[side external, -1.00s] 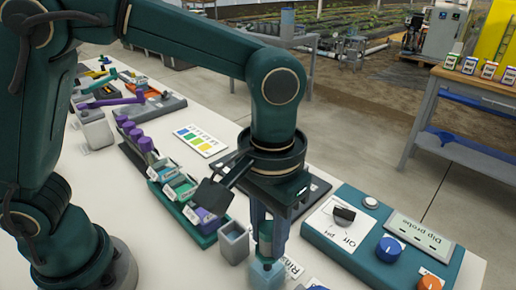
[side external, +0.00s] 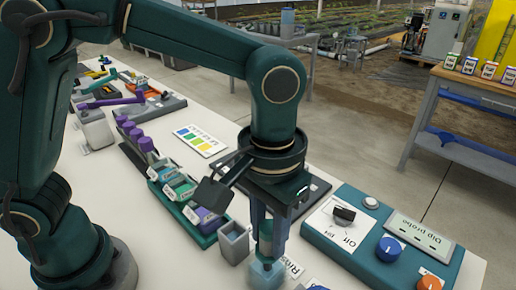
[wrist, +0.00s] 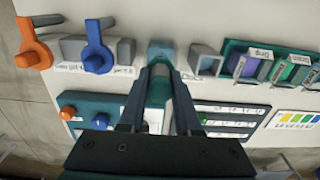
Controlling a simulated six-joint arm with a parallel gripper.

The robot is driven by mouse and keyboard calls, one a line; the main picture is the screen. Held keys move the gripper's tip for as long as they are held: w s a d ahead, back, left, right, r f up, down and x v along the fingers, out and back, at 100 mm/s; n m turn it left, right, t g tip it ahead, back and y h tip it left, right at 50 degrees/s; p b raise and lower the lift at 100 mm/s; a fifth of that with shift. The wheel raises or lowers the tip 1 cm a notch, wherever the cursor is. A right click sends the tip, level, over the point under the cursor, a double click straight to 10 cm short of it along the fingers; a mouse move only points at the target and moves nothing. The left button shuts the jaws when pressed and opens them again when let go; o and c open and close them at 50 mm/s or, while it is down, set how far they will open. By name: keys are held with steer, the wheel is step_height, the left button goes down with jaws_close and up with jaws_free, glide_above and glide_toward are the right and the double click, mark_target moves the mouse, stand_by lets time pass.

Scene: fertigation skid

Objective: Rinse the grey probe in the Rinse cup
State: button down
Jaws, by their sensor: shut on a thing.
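My gripper (side external: 268,235) points down and is shut on the probe (wrist: 157,97), which has a grey body with teal on it. The probe stands upright between the two fingers. The pale blue Rinse cup (side external: 266,272) is directly under the gripper, beside its partly hidden "Rinse" label (side external: 293,267). The probe's lower end meets the cup's mouth in the side view; its tip is hidden, so I cannot tell how deep it sits. In the wrist view the cup (wrist: 161,48) shows just beyond the fingers.
A grey open cup (side external: 234,243) stands close to the left of the gripper, near a green rack (side external: 200,234) of labelled packets. A teal meter box (side external: 375,250) reading "Dip probe" is at right. Orange (wrist: 34,45) and blue (wrist: 97,50) handled pieces are in the wrist view.

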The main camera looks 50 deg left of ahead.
stand_by(0.3)
steer(key=shift+f, duration=0.8)
steer(key=shift+r, duration=0.1)
steer(key=shift+r, duration=4.2)
